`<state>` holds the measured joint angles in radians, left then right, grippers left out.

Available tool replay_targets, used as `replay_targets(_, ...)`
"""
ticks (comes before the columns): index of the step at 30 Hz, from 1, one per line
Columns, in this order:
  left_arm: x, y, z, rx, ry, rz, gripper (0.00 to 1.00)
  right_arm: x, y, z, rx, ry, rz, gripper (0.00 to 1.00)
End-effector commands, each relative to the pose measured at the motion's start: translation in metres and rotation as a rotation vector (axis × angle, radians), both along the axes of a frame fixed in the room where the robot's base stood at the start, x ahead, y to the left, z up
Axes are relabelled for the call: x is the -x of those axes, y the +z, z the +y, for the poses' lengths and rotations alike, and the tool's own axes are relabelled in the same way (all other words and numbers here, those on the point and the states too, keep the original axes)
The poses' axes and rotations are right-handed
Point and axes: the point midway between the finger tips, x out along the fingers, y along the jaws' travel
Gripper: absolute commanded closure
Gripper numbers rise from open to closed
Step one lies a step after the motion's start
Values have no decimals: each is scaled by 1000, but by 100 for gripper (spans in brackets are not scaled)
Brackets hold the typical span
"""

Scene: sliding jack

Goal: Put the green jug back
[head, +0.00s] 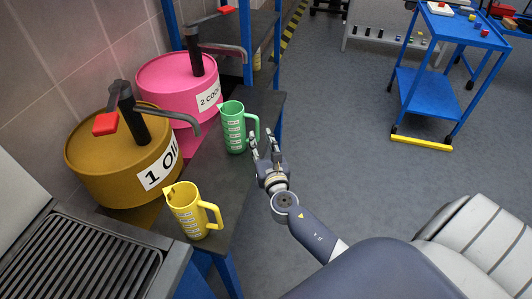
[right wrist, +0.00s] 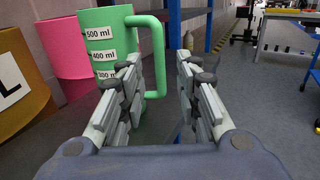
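The green jug (head: 234,128) stands upright on the dark bench, in front of the pink drum, with its handle toward the right. In the right wrist view the green jug (right wrist: 110,45) is ahead and left of centre, its handle near the left finger. My right gripper (head: 264,134) is beside the handle, with its fingers apart and nothing held between them. In the right wrist view the open fingers (right wrist: 168,95) show clearly, and part of the jug's lower body is hidden behind the left one. My left gripper is not in view.
A yellow jug (head: 192,212) stands nearer on the bench (head: 215,178). The brown drum (head: 110,170) and pink drum (head: 168,85) with pump taps stand behind the jugs. A blue cart (head: 420,90) is far right. The floor between is clear.

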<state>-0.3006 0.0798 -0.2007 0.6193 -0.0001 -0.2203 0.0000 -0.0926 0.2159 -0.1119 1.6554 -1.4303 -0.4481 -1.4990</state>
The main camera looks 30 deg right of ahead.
Motion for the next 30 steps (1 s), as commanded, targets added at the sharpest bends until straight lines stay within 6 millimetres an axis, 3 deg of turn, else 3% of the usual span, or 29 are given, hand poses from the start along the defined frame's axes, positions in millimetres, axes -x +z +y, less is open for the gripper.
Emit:
replay_targets(3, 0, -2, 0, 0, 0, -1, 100, 24, -1, 8, 0, 2, 1, 69)
replay_targets(10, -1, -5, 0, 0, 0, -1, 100, 51, -1, 17, 0, 1, 0, 69)
replay_targets(30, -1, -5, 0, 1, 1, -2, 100, 58, 1, 19, 0, 0, -1, 69)
